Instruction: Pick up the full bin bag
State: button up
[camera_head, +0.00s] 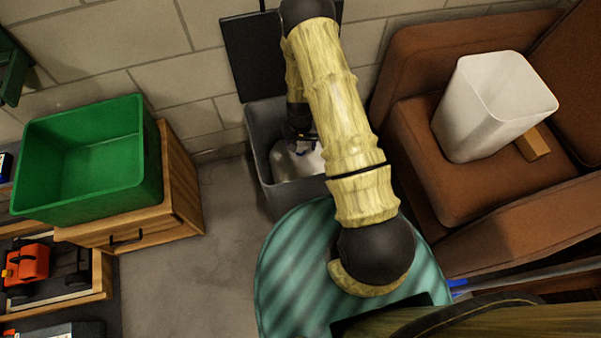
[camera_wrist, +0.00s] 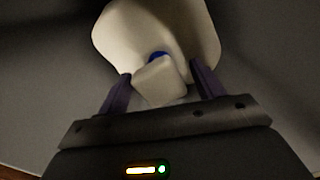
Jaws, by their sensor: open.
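The full bin bag (camera_head: 294,164) is a whitish bulging bag inside a grey bin (camera_head: 262,135) against the back wall. My arm hides part of the bag and bin in the head view. In the wrist view the bag (camera_wrist: 190,28) is a pale rounded body with a paler knotted top (camera_wrist: 160,80) and a small blue patch between them. My gripper (camera_wrist: 160,80) is open, with one dark purple finger on each side of the knotted top. I cannot tell whether the fingers touch it. In the head view my gripper (camera_head: 302,142) is down inside the bin, at the bag's top.
The bin's dark lid (camera_head: 250,55) stands up against the wall. A brown armchair (camera_head: 415,150) on the right holds an empty white bin (camera_head: 480,115). A green crate (camera_head: 150,150) sits on a wooden cabinet (camera_head: 185,180) at left. Grey floor (camera_head: 220,250) is clear between.

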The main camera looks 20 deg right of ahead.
jog(key=shift+f, duration=0.15)
jog(key=shift+c, duration=0.2)
grip_shut()
dwell(0.3)
